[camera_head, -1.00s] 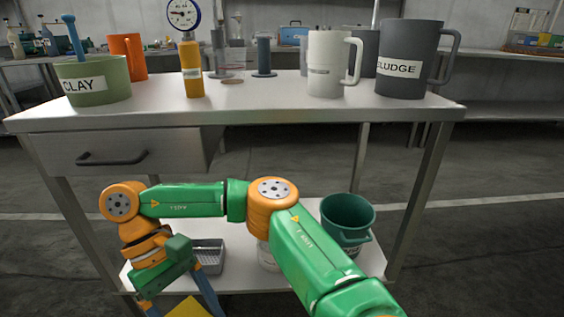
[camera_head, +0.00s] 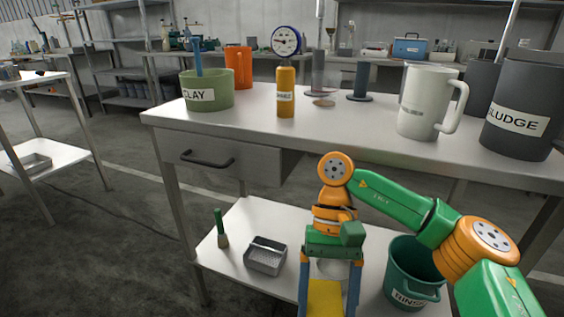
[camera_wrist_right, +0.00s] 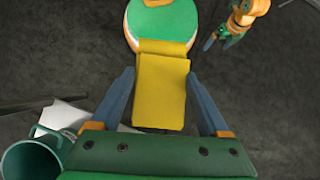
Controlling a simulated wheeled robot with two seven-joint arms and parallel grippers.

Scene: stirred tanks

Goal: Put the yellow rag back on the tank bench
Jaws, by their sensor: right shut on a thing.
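The yellow rag (camera_head: 325,298) is between the fingers of my right gripper (camera_head: 329,300), low in front of the bench's lower shelf. The right wrist view also shows the rag (camera_wrist_right: 160,90) as a folded yellow strip between the blue fingers of my right gripper (camera_wrist_right: 165,92). The gripper is shut on it. The bench (camera_head: 350,135) has a pale top with labelled vessels, above and beyond the gripper. My left gripper (camera_wrist_right: 222,42) shows small at the top right of the right wrist view, with its fingers apart and nothing seen between them.
On the top stand the CLAY pot (camera_head: 207,92), orange mug (camera_head: 238,66), yellow gauge bottle (camera_head: 286,92), white jug (camera_head: 425,100) and SLUDGE jug (camera_head: 518,110). The top's front middle is clear. The lower shelf holds a brush (camera_head: 221,230), metal tray (camera_head: 266,255) and teal RINSE bucket (camera_head: 412,275).

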